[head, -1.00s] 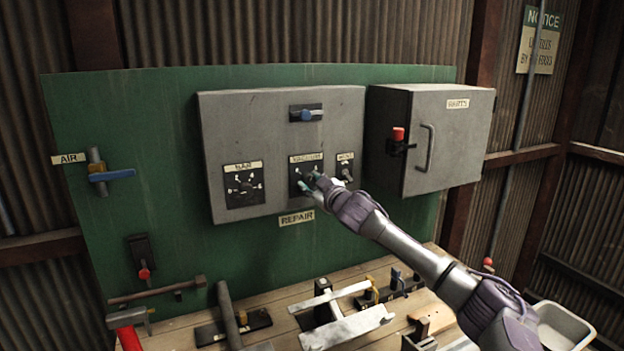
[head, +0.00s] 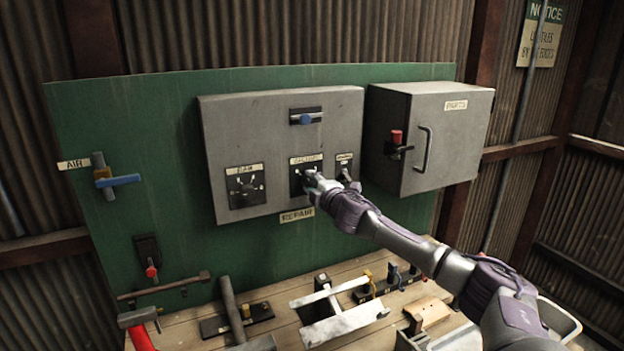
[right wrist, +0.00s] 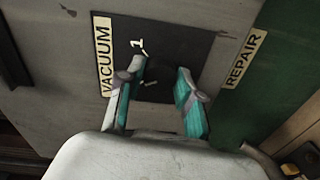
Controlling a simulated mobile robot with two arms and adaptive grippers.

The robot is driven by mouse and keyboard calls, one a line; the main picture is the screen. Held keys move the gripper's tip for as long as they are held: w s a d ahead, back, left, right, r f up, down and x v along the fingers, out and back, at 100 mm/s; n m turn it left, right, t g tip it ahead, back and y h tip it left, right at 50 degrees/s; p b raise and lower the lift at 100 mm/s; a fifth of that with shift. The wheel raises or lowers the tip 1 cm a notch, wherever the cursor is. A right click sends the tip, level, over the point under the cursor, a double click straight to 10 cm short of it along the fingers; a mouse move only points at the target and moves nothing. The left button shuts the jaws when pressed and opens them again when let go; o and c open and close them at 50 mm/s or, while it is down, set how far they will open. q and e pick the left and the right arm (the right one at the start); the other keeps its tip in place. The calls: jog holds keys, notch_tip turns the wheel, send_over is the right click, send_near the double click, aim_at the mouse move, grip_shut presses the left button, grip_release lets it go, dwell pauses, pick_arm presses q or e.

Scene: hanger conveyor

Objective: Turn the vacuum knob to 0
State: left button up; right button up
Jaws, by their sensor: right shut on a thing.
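The vacuum knob (right wrist: 160,70) is a dark round knob on a black square plate (right wrist: 198,47). Its VACUUM label (right wrist: 104,52) runs beside the plate and a "1" mark shows near the knob in the right wrist view. My right gripper (right wrist: 159,76) has its teal fingers on either side of the knob and is shut on it. In the head view my right gripper (head: 311,180) covers most of the knob, so its pointer setting cannot be read. My left gripper is not in view.
A grey parts cabinet (head: 450,125) hangs at right. Tools crowd the wooden bench (head: 185,335) below.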

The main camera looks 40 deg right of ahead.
jog(key=shift+n+p, duration=0.3)
jog(key=shift+n, duration=1.3)
jog(key=shift+a+f+n, duration=0.1)
jog(key=shift+n, duration=0.2)
jog(key=o, duration=1.2)
jog(key=shift+c, duration=0.2)
jog(key=shift+s, duration=0.15)
jog(key=v, duration=1.1)
jog(key=shift+s+a, duration=0.25)
jog(key=shift+s, duration=0.05)
